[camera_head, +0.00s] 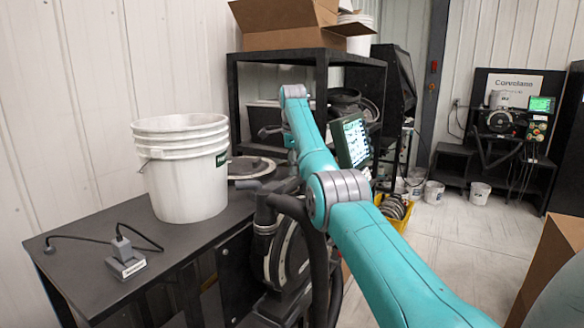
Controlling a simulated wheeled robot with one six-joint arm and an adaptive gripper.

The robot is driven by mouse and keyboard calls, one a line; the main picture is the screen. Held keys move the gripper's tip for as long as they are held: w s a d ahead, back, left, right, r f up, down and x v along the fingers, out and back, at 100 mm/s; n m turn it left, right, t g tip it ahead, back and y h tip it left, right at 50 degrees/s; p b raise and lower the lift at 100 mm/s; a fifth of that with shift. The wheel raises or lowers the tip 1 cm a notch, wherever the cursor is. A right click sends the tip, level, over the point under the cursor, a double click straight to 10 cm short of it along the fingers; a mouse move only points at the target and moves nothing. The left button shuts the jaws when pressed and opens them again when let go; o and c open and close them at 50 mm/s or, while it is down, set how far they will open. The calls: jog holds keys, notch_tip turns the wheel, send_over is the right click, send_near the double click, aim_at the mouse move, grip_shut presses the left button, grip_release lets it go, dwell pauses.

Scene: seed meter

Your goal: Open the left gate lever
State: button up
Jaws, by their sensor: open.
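My teal arm reaches from the lower right up to a grey joint at the upper middle, then turns down behind its own forearm. My gripper (270,131) seems to be the dark grey part just left of the forearm. It is small and partly hidden, and I see nothing held in it. A dark machine with a round housing (287,255) and thick black hoses stands below, beside the table, partly behind my arm. I cannot make out the left gate lever. My forearm may cover it.
A stack of white buckets (187,178) and a small grey device (127,262) with a cable stand on the dark table (95,275). A black shelf with a cardboard box (290,28) and a screen (353,141) are behind the arm. Open floor (450,235) lies right.

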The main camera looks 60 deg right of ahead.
aim_at(292, 180)
notch_tip(292, 180, up, 11)
jog(key=s+a, duration=0.1)
jog(key=shift+s+a, duration=0.15)
jog(key=shift+a, duration=0.25)
dwell(0.5)
